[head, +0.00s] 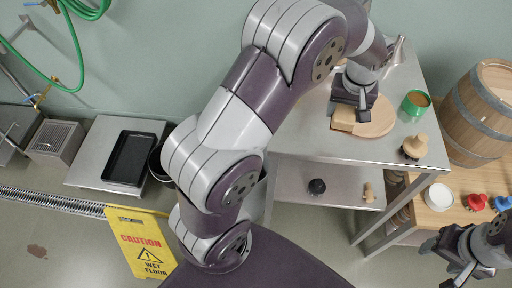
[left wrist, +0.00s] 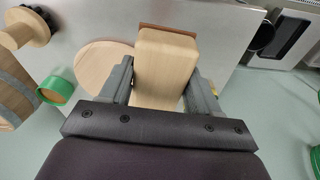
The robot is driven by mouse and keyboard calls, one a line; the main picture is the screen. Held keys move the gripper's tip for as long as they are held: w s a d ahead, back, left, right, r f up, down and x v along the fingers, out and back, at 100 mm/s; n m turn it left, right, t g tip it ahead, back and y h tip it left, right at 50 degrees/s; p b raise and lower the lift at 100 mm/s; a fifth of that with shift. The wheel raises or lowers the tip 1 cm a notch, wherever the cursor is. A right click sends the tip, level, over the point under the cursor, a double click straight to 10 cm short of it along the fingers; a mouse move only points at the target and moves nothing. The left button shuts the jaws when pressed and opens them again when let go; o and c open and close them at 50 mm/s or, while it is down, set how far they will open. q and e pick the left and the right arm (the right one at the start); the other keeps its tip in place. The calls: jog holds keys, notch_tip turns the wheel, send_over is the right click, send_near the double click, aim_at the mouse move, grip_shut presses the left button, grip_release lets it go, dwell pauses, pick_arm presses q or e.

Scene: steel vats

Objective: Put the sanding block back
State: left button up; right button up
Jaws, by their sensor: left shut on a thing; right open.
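The sanding block (left wrist: 165,65) is a pale wooden block with a reddish-brown layer along its far edge. In the left wrist view it sits between the two fingers of my left gripper (left wrist: 160,90), which is shut on it. In the head view the left gripper (head: 352,105) is over the steel table (head: 310,140), with the block (head: 343,118) below it, beside a round wooden board (head: 378,122). I cannot tell whether the block touches the table or board. My right gripper (head: 455,262) is open and empty at the lower right, partly cut off by the frame.
A green cup (head: 416,103) and a wooden-handled brush (head: 414,147) stand right of the board. A barrel (head: 478,115) is further right. A white tub (head: 437,197) and red items sit on a lower wooden surface.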

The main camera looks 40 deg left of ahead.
pick_arm(q)
jog(key=shift+s+a+n, duration=0.2)
jog(key=shift+s+n, duration=0.2)
jog(key=shift+a+f, duration=0.2)
jog(key=shift+f, duration=0.05)
jog(key=p, duration=0.2)
send_over(292, 132)
jog(key=shift+n, duration=0.3)
jog(key=f, duration=0.6)
jog(key=shift+s+d, duration=0.2)
jog(key=shift+d, duration=0.15)
jog(key=f, duration=0.3)
jog(key=f+p, duration=0.1)
jog(key=shift+a+f, duration=0.25)
jog(key=shift+f, duration=0.35)
jog(key=o, duration=1.1)
